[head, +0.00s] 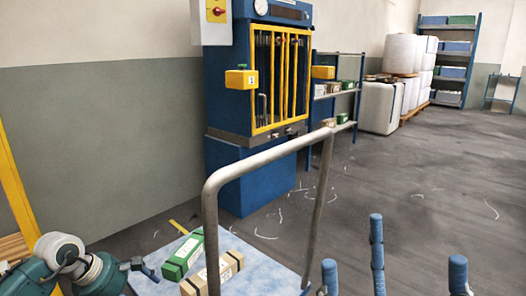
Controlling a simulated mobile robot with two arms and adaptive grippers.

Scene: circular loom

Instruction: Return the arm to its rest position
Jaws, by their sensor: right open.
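My right gripper (392,262) is at the lower right, with its blue fingers pointing up and spread apart. It is open, and nothing shows between the fingers. Its palm and the right arm are below the picture. My left arm comes in at the lower left, teal with pale rings. Its left gripper (143,268) shows only partly, with a small blue finger by the cart, and I cannot tell if it is open. The bent grey handle (262,159) of a cart stands between the two, just left of the right gripper.
The cart's light blue deck (240,248) carries a green box (183,256) and a brown box (213,274). A blue machine (240,172) with yellow bars stands behind. Shelves (335,103) and white wrapped stacks (400,60) stand further back.

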